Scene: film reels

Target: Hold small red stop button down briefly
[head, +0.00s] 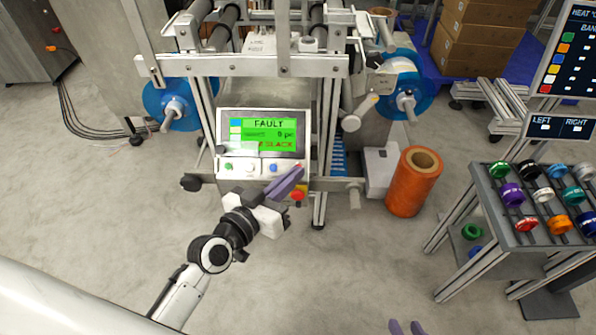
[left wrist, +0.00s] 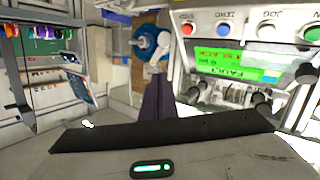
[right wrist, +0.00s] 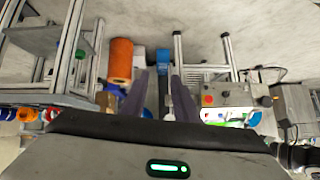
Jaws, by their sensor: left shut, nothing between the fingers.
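The small red stop button (left wrist: 187,29) is on the control panel (left wrist: 214,14), at the end of a row with blue, white and green buttons. In the head view my left gripper's fingertips cover or nearly cover its place on the panel. My left gripper (head: 293,177) is shut and empty, its purple fingers pointing up toward the panel's right end. In the left wrist view its fingertips (left wrist: 158,80) appear beside and below the button; contact does not show. My right gripper (head: 405,327) is at the bottom edge, open and empty; its fingers (right wrist: 159,95) are apart.
A larger red knob (head: 297,194) sits just below my left fingers. The green screen (head: 269,135) above the buttons reads FAULT. An orange roll (head: 408,190) stands right of the machine. A rack (head: 500,205) with colored reels is at the right. Floor in front is clear.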

